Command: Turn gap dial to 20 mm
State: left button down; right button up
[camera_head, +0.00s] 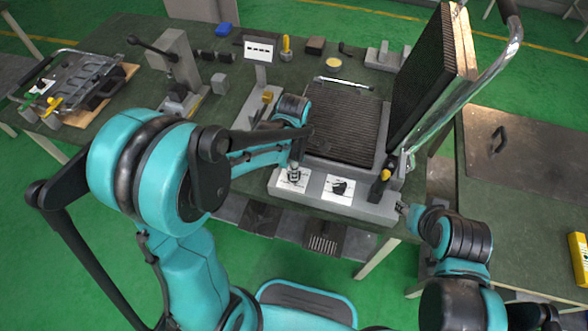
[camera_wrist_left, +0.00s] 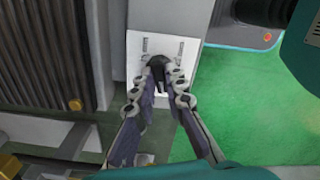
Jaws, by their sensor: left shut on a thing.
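Two white dial plates are on the front face of the grey press base (camera_head: 374,209). The left plate (camera_head: 285,186) is partly covered by my left gripper (camera_head: 293,175). The right plate (camera_head: 330,195) carries a black knob (camera_head: 340,187). In the left wrist view, my left gripper (camera_wrist_left: 160,76) is shut on a black dial (camera_wrist_left: 157,65) on a white plate (camera_wrist_left: 180,48), one finger on each side. The dial's pointer and the scale marks are too small to read. My right gripper (camera_head: 402,209) is by the right end of the base; its jaw state is unclear.
A ribbed lower plate (camera_head: 345,125) lies behind the dials, with a raised ribbed lid (camera_head: 425,75) and a metal bar handle (camera_head: 470,85) at right. A yellow-topped lever (camera_head: 383,177) stands near the right plate. Tools and small blocks lie on the table behind.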

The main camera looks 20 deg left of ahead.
pick_arm(q)
jog(key=m, duration=1.2)
jog(key=shift+m, duration=0.3)
jog(key=m, duration=0.5)
jog(key=shift+m, duration=0.3)
jog(key=m, duration=1.2)
jog(key=shift+m, duration=0.3)
jog(key=m, duration=1.1)
jog(key=shift+m, duration=0.4)
jog(key=m, duration=0.5)
jog(key=shift+m, duration=0.7)
